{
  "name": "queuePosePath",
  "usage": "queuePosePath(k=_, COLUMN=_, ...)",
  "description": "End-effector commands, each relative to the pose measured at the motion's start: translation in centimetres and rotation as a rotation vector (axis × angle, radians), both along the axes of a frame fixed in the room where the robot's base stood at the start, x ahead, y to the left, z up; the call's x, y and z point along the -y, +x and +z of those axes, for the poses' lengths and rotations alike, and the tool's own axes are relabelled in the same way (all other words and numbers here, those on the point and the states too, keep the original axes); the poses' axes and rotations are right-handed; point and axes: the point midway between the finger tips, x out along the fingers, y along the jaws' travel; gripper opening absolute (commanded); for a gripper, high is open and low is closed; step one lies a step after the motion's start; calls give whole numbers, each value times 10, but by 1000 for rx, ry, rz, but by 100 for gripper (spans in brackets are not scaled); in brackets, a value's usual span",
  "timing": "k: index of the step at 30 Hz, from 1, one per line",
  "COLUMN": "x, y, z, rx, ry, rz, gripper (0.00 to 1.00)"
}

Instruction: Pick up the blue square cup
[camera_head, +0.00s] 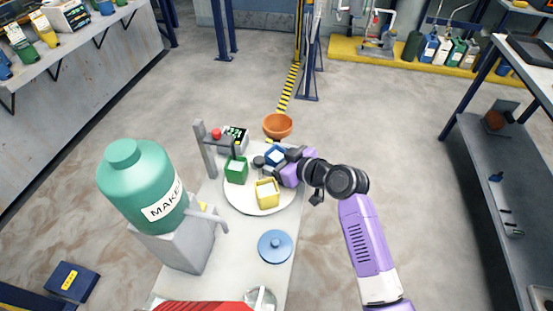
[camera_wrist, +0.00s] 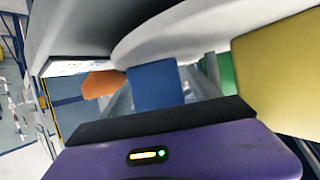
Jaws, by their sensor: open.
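The blue square cup (camera_head: 276,155) stands on the far right part of a round white plate (camera_head: 240,204). In the wrist view, the blue cup (camera_wrist: 155,87) is straight ahead, with grey finger parts showing on both sides of it. My gripper (camera_head: 271,162) is open and low over the plate, right at the blue cup and partly hiding it. I cannot tell whether the fingers touch it. A green square cup (camera_head: 236,171) stands to the left on the plate. A yellow square cup (camera_head: 267,193) stands nearer the front and fills the right side of the wrist view (camera_wrist: 280,72).
An orange-brown bowl (camera_head: 277,125) stands behind the plate. A post with a red knob (camera_head: 216,133) rises at the back left. A teal MAKE-labelled bottle (camera_head: 142,180) stands left, and a blue lid (camera_head: 275,246) lies in front. The floor to the right is open.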

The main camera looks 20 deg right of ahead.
Motion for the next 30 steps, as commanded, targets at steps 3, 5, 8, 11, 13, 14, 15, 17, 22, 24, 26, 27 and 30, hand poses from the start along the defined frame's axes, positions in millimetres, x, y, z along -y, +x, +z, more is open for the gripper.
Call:
queuePosePath(k=3, x=-1, y=3, z=-1, rx=0, ry=0, rz=-1, gripper=71)
queuePosePath(k=5, x=-1, y=3, z=-2, rx=1, ry=0, rz=-1, gripper=71)
queuePosePath(k=8, x=-1, y=2, z=-1, rx=0, ry=0, rz=-1, gripper=71)
queuePosePath(k=11, x=-1, y=2, z=-1, rx=0, ry=0, rz=-1, gripper=51)
queuePosePath(k=13, x=-1, y=2, z=-1, rx=0, ry=0, rz=-1, gripper=38)
queuePosePath(k=14, x=-1, y=2, z=-1, rx=0, ry=0, rz=0, gripper=32)
queuePosePath(k=15, x=-1, y=2, z=-1, rx=0, ry=0, rz=0, gripper=24)
queuePosePath(k=17, x=-1, y=2, z=-1, rx=0, ry=0, rz=0, gripper=12)
queuePosePath(k=22, x=-1, y=2, z=-1, rx=1, ry=0, rz=-1, gripper=2)
queuePosePath(k=24, x=-1, y=2, z=-1, rx=1, ry=0, rz=-1, gripper=2)
queuePosePath(k=26, x=-1, y=2, z=0, rx=1, ry=0, rz=0, gripper=2)
queuePosePath(k=27, x=-1, y=2, z=1, rx=1, ry=0, rz=0, gripper=2)
queuePosePath(k=30, x=-1, y=3, z=6, rx=3, ry=-1, rz=1, gripper=2)
